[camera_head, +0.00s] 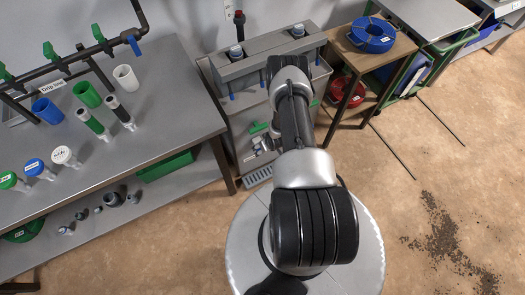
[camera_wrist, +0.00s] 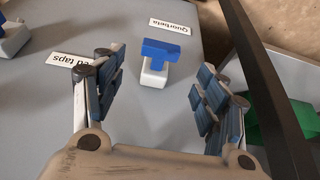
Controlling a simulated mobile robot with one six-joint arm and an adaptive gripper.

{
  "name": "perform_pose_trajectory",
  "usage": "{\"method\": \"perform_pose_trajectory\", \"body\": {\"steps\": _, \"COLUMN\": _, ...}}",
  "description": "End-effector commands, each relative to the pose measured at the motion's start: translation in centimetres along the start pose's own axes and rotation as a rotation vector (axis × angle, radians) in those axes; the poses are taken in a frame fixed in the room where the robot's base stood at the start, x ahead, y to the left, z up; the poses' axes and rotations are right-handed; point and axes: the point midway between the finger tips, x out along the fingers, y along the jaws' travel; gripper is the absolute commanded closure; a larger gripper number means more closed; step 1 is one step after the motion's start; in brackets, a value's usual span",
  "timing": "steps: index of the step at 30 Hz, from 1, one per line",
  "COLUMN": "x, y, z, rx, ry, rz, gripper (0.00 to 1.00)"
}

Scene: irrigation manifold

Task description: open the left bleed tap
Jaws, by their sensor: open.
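In the wrist view a bleed tap (camera_wrist: 157,62) with a blue T-shaped handle on a white body stands on a grey surface. Its handle bar lies roughly across the picture. My gripper (camera_wrist: 156,78) is open, with one finger on each side of the tap and clear gaps to both. A second blue-and-white tap (camera_wrist: 12,38) is partly cut off at the left edge. The wrist picture looks turned around, so the tap between my fingers appears to be the left one. In the head view my arm hides the gripper and the taps.
An upside-down label (camera_wrist: 170,25) lies beyond the tap, and a taps label (camera_wrist: 68,62) is partly covered by my left-hand finger. A dark bar (camera_wrist: 262,85) runs close by on the right. A workbench (camera_head: 150,140) stands left of the grey manifold unit (camera_head: 235,70).

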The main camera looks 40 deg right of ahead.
Motion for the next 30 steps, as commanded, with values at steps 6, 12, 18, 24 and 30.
{"method": "perform_pose_trajectory", "body": {"steps": 6, "x": 4.5, "y": -0.1, "z": 0.1, "rx": -0.002, "ry": 0.001, "rz": 0.000, "gripper": 0.33}}
{"method": "perform_pose_trajectory", "body": {"steps": 12, "x": 6.3, "y": 0.0, "z": 0.0, "rx": -0.001, "ry": 0.000, "rz": 0.000, "gripper": 0.33}}
{"method": "perform_pose_trajectory", "body": {"steps": 18, "x": 6.6, "y": 0.0, "z": 0.0, "rx": 0.000, "ry": -0.001, "rz": 0.000, "gripper": 0.33}}
{"method": "perform_pose_trajectory", "body": {"steps": 24, "x": 6.5, "y": 0.0, "z": 0.0, "rx": 0.000, "ry": -0.001, "rz": 0.000, "gripper": 0.37}}
{"method": "perform_pose_trajectory", "body": {"steps": 30, "x": 6.5, "y": 0.0, "z": 0.0, "rx": 0.000, "ry": -0.001, "rz": 0.000, "gripper": 0.50}}
